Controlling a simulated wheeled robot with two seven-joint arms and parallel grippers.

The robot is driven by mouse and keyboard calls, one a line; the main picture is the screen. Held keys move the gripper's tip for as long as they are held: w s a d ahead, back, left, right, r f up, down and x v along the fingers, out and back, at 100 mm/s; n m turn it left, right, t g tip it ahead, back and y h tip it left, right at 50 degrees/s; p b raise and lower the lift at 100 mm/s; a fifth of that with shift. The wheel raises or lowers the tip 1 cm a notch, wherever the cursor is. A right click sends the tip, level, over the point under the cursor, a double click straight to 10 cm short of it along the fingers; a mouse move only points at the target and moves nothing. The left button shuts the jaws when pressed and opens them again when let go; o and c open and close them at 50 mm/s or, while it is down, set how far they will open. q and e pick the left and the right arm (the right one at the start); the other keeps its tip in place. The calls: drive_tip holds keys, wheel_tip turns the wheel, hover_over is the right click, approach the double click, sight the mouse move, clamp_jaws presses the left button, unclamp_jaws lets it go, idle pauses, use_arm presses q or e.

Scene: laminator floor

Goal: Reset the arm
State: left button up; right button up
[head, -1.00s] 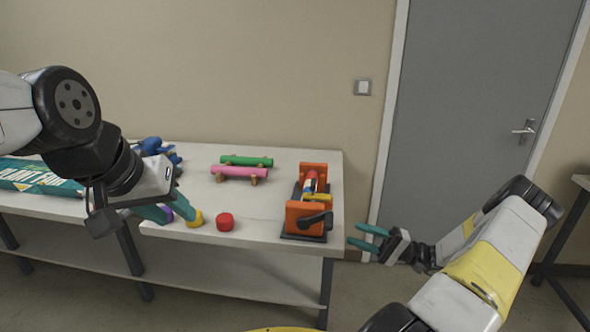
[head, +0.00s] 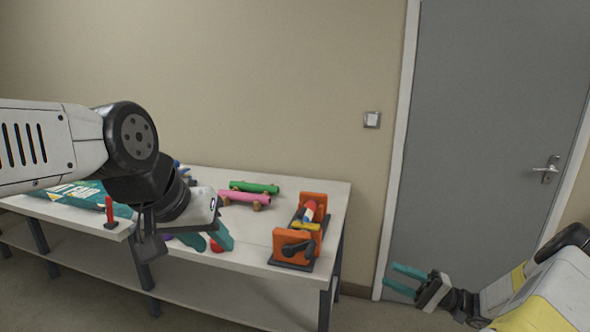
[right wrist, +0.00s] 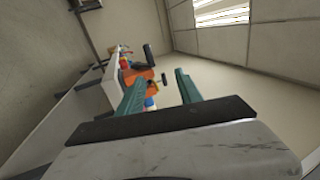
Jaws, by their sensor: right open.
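My left gripper (head: 207,241) is over the front edge of the table (head: 250,262), its teal fingers apart. A red piece (head: 215,246) shows behind its fingers; I cannot tell whether they touch it. My right gripper (head: 396,279) is open and empty, in free air to the right of the table and in front of the door. In the right wrist view its two teal fingers (right wrist: 160,88) stand apart with nothing held between them.
An orange laminator-like device (head: 300,232) stands at the table's right end; it also shows beyond the right fingers. Green (head: 255,187) and pink (head: 243,197) rolls lie on supports at the back. A small red-handled item (head: 109,212) is near the front edge. A grey door (head: 490,130) is at right.

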drive_tip(key=s+a+r+n+g+h, duration=0.4)
drive_tip(key=s+a+r+g+h, duration=0.2)
drive_tip(key=a+r+g+h, duration=0.5)
drive_tip(key=s+a+r+t+h, duration=0.2)
drive_tip(key=s+r+t+h, duration=0.5)
drive_tip(key=s+r+t, duration=0.4)
wheel_tip(320, 180, up, 3)
drive_tip(key=shift+s+a+r+h, duration=0.2)
drive_tip(key=shift+s+a+h, duration=0.1)
drive_tip(key=shift+s, duration=0.45)
